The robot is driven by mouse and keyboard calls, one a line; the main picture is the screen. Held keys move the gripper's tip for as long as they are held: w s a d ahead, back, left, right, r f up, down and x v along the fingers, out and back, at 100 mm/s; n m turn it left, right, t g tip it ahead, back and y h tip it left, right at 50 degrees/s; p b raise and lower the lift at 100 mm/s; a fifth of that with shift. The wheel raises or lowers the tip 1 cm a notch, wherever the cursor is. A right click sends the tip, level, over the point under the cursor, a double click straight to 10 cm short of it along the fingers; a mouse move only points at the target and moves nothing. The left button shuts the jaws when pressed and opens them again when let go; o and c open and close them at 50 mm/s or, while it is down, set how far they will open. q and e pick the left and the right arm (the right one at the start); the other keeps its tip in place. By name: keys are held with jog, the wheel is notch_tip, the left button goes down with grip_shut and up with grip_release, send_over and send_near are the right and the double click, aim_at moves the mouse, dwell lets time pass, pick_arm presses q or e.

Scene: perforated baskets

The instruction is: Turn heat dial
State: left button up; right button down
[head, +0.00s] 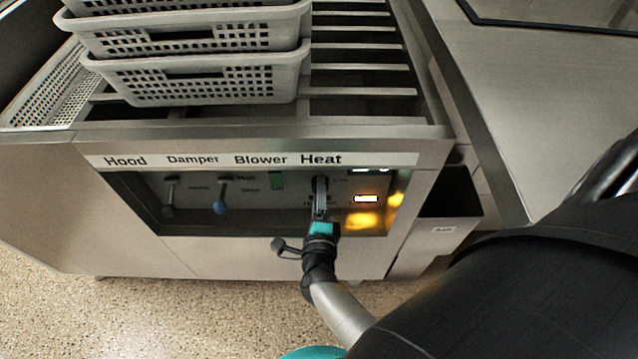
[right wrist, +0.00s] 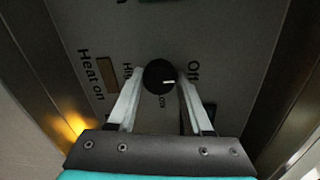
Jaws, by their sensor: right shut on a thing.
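The heat dial (head: 321,183) is on the recessed control panel under the word "Heat". In the right wrist view it is a round black knob (right wrist: 159,75) with a short white mark pointing right, among the labels "Off", "Hi" and "Lo". My right gripper (head: 320,195) reaches the dial from the front. In the right wrist view its two pale fingers (right wrist: 160,84) are on either side of the knob, closed on it. My left gripper is not in view.
Stacked perforated baskets (head: 200,78) stand on the slatted rack above. A bin (head: 440,225) is right of the cabinet.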

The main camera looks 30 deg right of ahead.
jog(key=shift+c, duration=1.6)
grip_release()
